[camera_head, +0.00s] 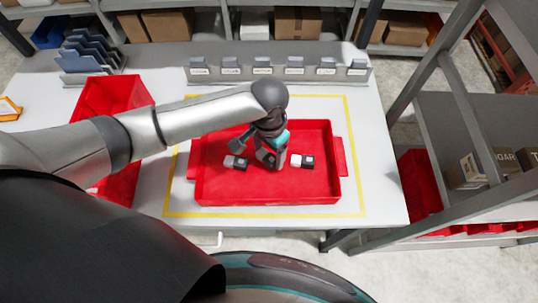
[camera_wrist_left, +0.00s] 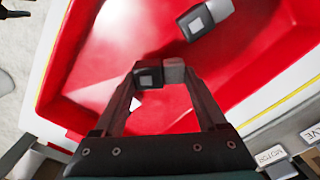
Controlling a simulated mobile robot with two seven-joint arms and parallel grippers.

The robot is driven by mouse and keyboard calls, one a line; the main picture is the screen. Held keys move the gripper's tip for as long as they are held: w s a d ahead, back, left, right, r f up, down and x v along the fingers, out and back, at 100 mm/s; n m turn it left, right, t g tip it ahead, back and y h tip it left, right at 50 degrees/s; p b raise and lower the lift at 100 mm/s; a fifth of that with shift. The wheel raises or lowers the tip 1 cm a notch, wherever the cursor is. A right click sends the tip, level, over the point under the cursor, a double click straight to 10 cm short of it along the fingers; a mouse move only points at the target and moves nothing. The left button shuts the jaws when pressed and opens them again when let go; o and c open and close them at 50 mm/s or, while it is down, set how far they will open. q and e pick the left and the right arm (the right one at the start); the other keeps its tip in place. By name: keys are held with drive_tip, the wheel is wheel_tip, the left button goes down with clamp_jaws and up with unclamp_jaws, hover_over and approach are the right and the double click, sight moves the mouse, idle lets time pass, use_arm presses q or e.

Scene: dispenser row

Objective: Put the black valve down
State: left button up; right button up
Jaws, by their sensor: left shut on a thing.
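My left gripper (camera_head: 268,157) reaches down into the red tray (camera_head: 325,190) in the head view. In the left wrist view its fingers (camera_wrist_left: 160,80) are shut on the black valve (camera_wrist_left: 150,75), a small black block with a grey end and a pale square on its face. The fingers largely hide it in the head view. Whether it touches the tray floor I cannot tell. Two similar black-and-light pieces lie in the tray, one left of the gripper (camera_head: 235,162) and one right of it (camera_head: 302,161). My right gripper is not in view.
Yellow lines (camera_head: 353,150) frame the tray on the white table. A row of labelled dispensers (camera_head: 263,70) stands behind it. Another red bin (camera_head: 118,94) stands to the left, partly behind my arm. The tray's front floor is clear. A shelf rack (camera_head: 455,100) stands at right.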

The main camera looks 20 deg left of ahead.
sight(269, 154)
use_arm(q)
drive_tip(key=shift+f, duration=1)
drive_tip(key=shift+f, duration=0.1)
drive_tip(key=o, duration=1.3)
drive_tip(key=shift+o, duration=0.2)
wheel_tip(269, 154, up, 12)
drive_tip(key=p, duration=0.1)
drive_tip(key=shift+p, duration=0.4)
